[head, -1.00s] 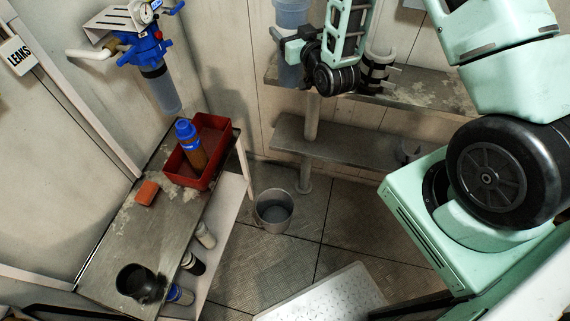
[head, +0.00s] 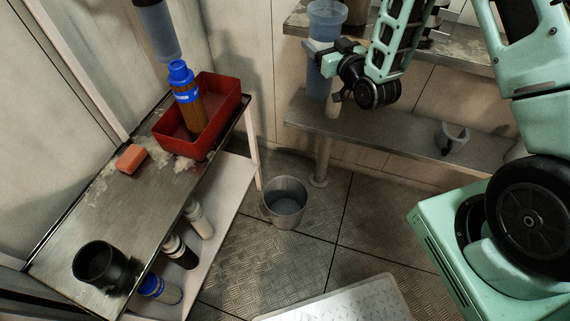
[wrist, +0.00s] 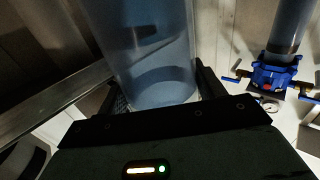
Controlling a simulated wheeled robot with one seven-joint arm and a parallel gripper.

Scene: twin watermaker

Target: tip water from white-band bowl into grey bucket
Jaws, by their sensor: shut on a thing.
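The white-band bowl (head: 326,22) is a tall, translucent blue cylinder with a pale band, at the top centre of the head view. It looks roughly upright. My gripper (head: 322,54) is shut on it from the right side. In the wrist view the bowl (wrist: 150,45) sits between my gripper's fingers (wrist: 163,92); the water level inside is unclear. The grey bucket (head: 286,204) stands on the floor, lower than the bowl and nearer the camera. Its mouth is open and its inside looks grey; I cannot tell whether it holds water.
Shelves (head: 390,140) line the back wall. A white step (head: 345,303) lies in front. Floor around the bucket is clear.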

